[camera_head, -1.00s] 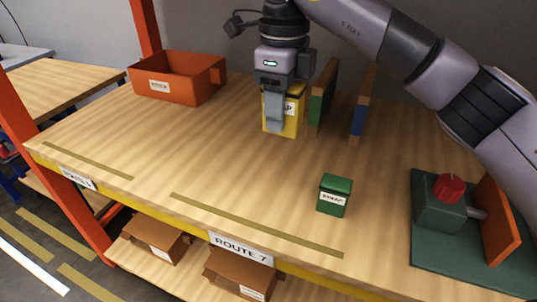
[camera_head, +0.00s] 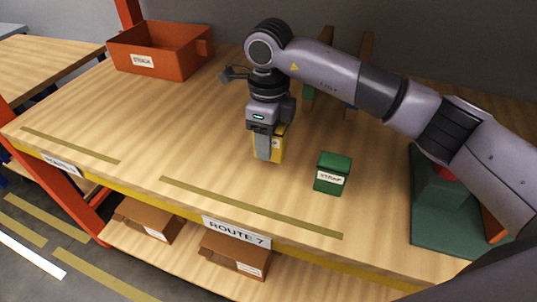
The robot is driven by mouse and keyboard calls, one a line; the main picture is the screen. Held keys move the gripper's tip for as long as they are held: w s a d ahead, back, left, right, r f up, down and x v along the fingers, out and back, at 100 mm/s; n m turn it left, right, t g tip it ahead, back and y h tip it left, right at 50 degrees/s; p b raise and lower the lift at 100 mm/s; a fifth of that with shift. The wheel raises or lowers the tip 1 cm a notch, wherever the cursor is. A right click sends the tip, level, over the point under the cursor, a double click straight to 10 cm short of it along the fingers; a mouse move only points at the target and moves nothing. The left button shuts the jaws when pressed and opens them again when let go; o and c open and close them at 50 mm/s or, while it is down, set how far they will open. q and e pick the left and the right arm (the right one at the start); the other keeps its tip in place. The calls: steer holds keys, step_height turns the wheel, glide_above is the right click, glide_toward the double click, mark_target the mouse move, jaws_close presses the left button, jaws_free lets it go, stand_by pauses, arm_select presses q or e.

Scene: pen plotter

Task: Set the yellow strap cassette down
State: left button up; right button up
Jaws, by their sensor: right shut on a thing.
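The yellow strap cassette (camera_head: 281,146) is in my right gripper (camera_head: 267,146), which is shut on it from above. The cassette is upright, left of a green strap cassette (camera_head: 333,174) and behind the olive tape line on the wooden table. The gripper finger hides much of its front. I cannot tell whether its base touches the table. My left gripper is not in view.
An orange bin (camera_head: 160,52) stands at the back left. Behind my right arm are upright dividers (camera_head: 309,93). A green base (camera_head: 428,220) with a red knob, partly hidden by my arm, is at the right. The table's left middle is clear.

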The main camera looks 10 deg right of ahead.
steer(key=shift+f, duration=2.55)
steer(key=shift+f, duration=0.25)
steer(key=o, duration=1.1)
steer(key=shift+r, duration=0.1)
steer(key=shift+r, duration=0.1)
steer(key=shift+r, duration=0.3)
step_height(320, 180, up, 12)
steer(key=shift+f, duration=0.2)
